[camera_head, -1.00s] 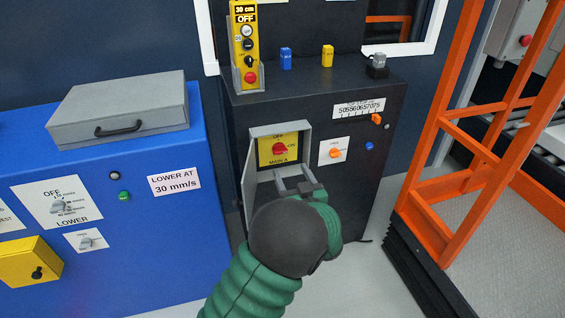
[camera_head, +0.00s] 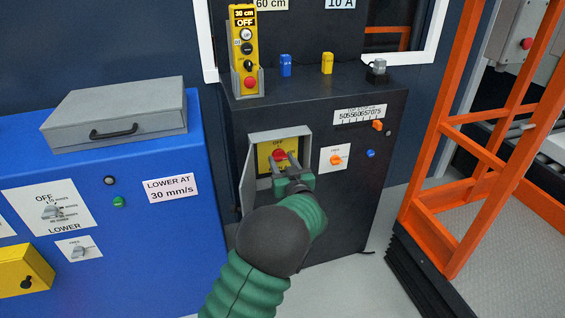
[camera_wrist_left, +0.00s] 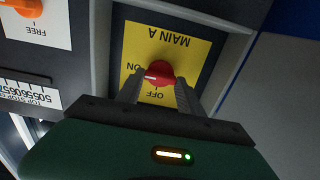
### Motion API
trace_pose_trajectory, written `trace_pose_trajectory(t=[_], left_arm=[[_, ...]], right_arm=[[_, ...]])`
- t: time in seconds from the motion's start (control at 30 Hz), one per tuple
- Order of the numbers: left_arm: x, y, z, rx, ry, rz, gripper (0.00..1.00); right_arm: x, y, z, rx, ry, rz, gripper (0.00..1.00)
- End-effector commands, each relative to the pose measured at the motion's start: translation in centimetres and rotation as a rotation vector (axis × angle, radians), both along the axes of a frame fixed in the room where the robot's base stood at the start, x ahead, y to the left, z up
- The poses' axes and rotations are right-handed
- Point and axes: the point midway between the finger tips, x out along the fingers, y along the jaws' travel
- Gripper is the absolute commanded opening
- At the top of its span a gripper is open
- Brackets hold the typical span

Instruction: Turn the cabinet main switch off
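The main switch is a red knob (camera_wrist_left: 160,73) on a yellow plate (camera_wrist_left: 180,55) marked MAIN A, ON and OFF. It sits inside a grey open-fronted box (camera_head: 305,140) on the dark cabinet (camera_head: 345,200). In the wrist view, where the plate shows upside down, the knob's pale mark points toward ON. My left gripper (camera_wrist_left: 160,88) is at the box, its fingers apart with one on each side of the knob. I cannot make out firm contact. In the head view the gripper (camera_head: 287,168) partly covers the knob. My right gripper is not in view.
Right of the box is a white plate with an orange knob (camera_head: 336,159). A yellow pendant (camera_head: 245,55) stands on the cabinet top. A blue cabinet (camera_head: 150,235) with a grey case (camera_head: 115,112) is at left. An orange frame (camera_head: 470,145) stands at right.

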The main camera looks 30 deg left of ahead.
Motion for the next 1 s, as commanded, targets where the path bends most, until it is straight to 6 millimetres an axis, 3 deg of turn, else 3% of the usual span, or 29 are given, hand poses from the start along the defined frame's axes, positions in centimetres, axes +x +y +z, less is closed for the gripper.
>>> trace_pose_trajectory(t=[0.03,0.2,0.57,1.0], left_arm=[[0.03,-0.05,0.0,0.0,0.0,-0.001,0.25],[0.03,-0.06,-0.01,0.0,0.0,-0.001,0.04],[-0.01,-0.02,-0.02,-0.037,-0.043,-0.001,0.04],[-0.14,0.1,-0.15,-0.254,-0.296,0.0,0.04]], right_arm=[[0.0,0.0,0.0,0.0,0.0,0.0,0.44],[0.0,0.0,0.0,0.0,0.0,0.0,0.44],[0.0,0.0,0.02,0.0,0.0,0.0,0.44],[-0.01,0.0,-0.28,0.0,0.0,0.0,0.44]])
